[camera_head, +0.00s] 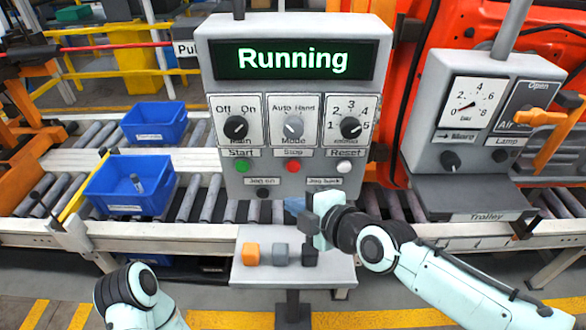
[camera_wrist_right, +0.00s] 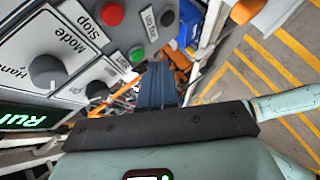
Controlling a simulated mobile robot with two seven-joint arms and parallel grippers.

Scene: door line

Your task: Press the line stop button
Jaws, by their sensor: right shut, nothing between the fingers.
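The red Stop button (camera_head: 292,166) sits on the grey control panel (camera_head: 292,186), between the green Start button (camera_head: 242,166) and the white Reset button (camera_head: 344,166). In the right wrist view the red button (camera_wrist_right: 112,15) shows at the top, up and left of my fingers. My right gripper (camera_head: 295,205) is in front of the panel's lower edge, below the Stop button and apart from it. Its blue fingers (camera_wrist_right: 157,72) are shut and empty. My left arm shows at the lower left, but its gripper is out of view.
The panel's display (camera_head: 292,60) reads "Running". Below the buttons are two jog buttons, the left one black (camera_head: 263,192). A small stand (camera_head: 254,274) carries orange, grey and dark cubes. Blue bins (camera_head: 122,198) sit on the roller conveyor at left. A Trolley box (camera_head: 425,120) stands at right.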

